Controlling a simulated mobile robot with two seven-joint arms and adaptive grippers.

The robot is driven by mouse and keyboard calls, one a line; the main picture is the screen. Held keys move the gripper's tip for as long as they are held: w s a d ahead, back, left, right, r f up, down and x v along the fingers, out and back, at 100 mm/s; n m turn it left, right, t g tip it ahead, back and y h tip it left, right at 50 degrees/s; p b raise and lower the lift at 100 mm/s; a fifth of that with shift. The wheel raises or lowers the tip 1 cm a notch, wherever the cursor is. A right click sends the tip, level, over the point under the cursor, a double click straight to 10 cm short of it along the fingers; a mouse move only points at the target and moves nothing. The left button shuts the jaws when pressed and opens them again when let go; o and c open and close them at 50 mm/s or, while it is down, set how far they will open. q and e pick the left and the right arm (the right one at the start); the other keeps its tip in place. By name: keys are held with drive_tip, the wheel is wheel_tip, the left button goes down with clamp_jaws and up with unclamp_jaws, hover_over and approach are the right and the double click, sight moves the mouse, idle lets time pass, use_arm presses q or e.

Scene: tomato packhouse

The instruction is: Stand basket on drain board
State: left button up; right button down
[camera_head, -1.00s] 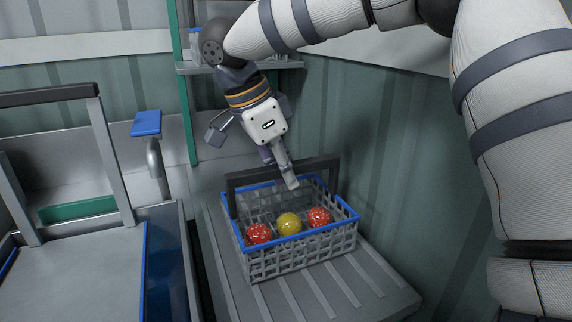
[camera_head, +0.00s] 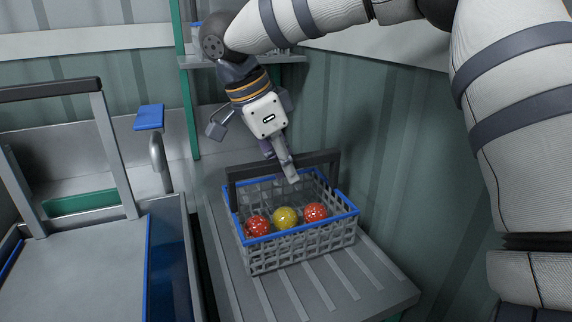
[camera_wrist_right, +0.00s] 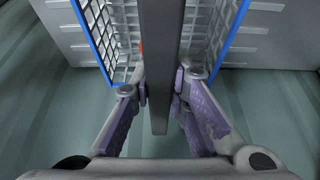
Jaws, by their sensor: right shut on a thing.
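The grey mesh basket (camera_head: 304,246) with a blue rim holds two red tomatoes and one yellow tomato (camera_head: 285,218). It is over the ribbed grey drain board (camera_head: 352,284) and looks level; I cannot tell whether its base touches the board. My right gripper (camera_head: 290,176) is shut on the basket's dark handle (camera_head: 316,158), which stands upright. In the right wrist view the handle (camera_wrist_right: 160,105) runs between the two purple-padded fingers (camera_wrist_right: 160,95), and the blue rim shows on both sides. My left gripper is not in view.
A sink or tank with a blue inner wall (camera_head: 168,262) lies left of the board. A tap with a blue lever (camera_head: 149,118) stands behind it. A green wall (camera_head: 385,180) rises close on the right. A shelf (camera_head: 285,59) is at the back.

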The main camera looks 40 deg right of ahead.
drive_tip(key=shift+f, duration=0.5)
idle(0.5)
drive_tip(key=c, duration=1.5)
unclamp_jaws()
drive_tip(key=c, duration=0.3)
drive_tip(key=shift+r, duration=3.45)
